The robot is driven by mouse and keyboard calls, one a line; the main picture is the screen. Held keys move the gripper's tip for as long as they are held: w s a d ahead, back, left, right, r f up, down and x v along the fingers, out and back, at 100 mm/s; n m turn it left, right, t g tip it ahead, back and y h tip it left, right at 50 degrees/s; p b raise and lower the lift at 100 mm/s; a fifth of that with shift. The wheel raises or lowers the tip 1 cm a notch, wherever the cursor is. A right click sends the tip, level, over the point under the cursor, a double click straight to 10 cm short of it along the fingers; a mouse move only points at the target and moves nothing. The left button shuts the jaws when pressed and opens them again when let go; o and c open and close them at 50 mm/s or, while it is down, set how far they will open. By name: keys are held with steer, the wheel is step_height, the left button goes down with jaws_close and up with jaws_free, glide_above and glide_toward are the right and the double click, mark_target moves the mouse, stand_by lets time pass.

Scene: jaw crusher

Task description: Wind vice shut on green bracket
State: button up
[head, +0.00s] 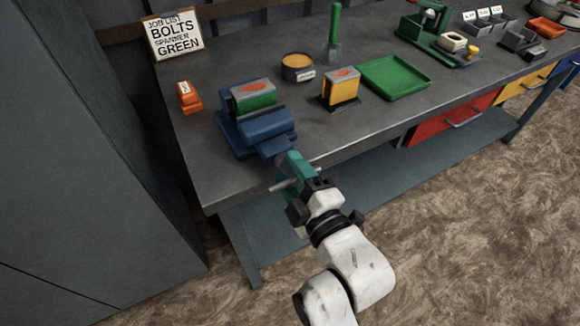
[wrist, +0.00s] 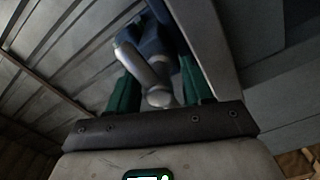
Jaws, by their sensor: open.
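The blue vice (head: 268,128) stands at the left front edge of the bench. The green bracket (head: 258,102), with a grey top and a red mark, sits upright between its jaws; I cannot tell if both jaws touch it. The vice's metal handle bar (head: 283,185) shows at its front, beyond the bench edge. My gripper (head: 290,168) is at this handle, with teal fingers. In the wrist view, my gripper (wrist: 160,90) is open, and the handle's rounded metal end (wrist: 160,97) lies between the fingers, with the blue vice (wrist: 150,40) behind.
A yellow block (head: 341,88), a green tray (head: 394,77), a round tin (head: 297,67) and an orange item (head: 188,97) stand on the bench (head: 225,178). A tall grey cabinet (head: 90,130) is close on the left. Open floor (head: 470,220) lies to the right.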

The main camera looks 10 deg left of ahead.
steer(key=shift+w+a, duration=0.25)
steer(key=shift+w, duration=0.15)
